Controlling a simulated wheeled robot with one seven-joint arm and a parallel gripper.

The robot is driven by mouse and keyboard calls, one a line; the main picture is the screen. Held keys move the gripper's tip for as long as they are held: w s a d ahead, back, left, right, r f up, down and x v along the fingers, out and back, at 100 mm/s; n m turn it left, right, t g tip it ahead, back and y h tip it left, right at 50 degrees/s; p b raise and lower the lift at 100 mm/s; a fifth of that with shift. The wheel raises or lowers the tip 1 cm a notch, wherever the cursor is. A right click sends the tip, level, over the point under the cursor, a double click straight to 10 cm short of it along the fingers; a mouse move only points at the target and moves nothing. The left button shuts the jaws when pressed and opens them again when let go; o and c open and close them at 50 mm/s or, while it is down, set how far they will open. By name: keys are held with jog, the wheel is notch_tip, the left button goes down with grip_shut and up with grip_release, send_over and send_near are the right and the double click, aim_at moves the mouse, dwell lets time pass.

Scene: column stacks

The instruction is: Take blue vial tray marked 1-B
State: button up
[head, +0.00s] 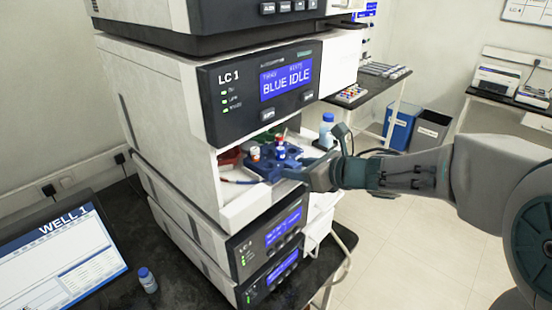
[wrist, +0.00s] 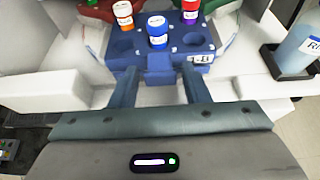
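The blue vial tray (wrist: 178,45) sits in the open bay of the LC 1 stack; its label (wrist: 200,59) reads 1-B in the wrist view. It also shows in the head view (head: 262,170). It holds several vials, among them a blue one (wrist: 158,32), an orange one (wrist: 123,16) and a purple one with a red band (wrist: 190,10). My gripper (wrist: 160,72) is open at the tray's front. Its fingers stand on both sides of the tray's front tab (wrist: 160,68), with a small gap on each side.
A red tray (head: 231,157) and a green tray (wrist: 216,5) lie behind the blue one. White bay walls (wrist: 50,90) flank the opening. A blue-capped bottle (head: 326,130) stands to the right. The display (head: 286,80) reads BLUE IDLE.

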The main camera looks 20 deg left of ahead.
jog(key=c, duration=0.6)
jog(key=shift+r, duration=0.15)
